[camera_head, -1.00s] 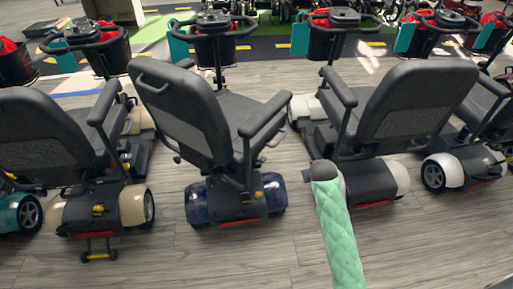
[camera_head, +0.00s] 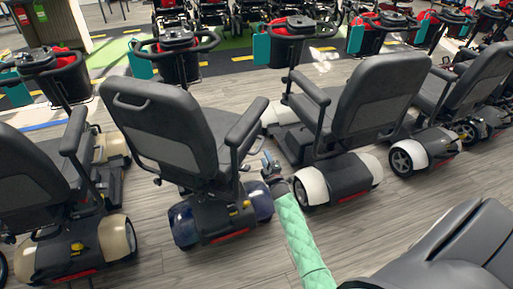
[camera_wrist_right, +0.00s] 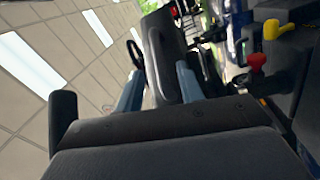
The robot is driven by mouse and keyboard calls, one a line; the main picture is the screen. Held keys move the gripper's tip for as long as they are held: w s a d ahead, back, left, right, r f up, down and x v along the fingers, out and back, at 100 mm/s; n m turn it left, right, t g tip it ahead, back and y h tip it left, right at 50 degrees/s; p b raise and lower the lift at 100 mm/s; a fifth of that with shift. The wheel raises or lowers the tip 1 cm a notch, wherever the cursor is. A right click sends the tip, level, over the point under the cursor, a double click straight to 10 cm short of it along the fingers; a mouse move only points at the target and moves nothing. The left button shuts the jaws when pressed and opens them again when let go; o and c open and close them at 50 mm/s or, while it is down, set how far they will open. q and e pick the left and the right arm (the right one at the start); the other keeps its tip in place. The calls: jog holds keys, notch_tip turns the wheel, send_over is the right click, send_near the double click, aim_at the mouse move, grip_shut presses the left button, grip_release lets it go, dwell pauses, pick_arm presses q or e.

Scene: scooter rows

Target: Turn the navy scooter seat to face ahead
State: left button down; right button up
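The navy scooter (camera_head: 183,225), with navy wheel covers, stands left of centre in the head view. Its dark grey seat (camera_head: 160,128) is turned rightward of the scooter's heading; its right armrest (camera_head: 247,122) points up and right. My right gripper (camera_head: 269,164), on a mint-green sleeved arm, is low beside the seat's right side, below that armrest. Contact cannot be told. In the right wrist view its two blue-grey fingers (camera_wrist_right: 160,88) are apart, with a dark panel showing beyond the gap. My left gripper is out of view.
A scooter with white wheel covers (camera_head: 312,187) stands close to the right of my right gripper. A beige-covered scooter (camera_head: 115,238) stands on the left. Baskets and tillers (camera_head: 180,65) line the far side. Wooden floor (camera_head: 375,215) is clear in front.

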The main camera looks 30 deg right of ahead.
aim_at(260, 144)
jog(key=shift+n, duration=0.4)
jog(key=shift+x, duration=3.9)
jog(key=shift+a+r, duration=0.1)
jog(key=shift+r, duration=0.05)
grip_shut()
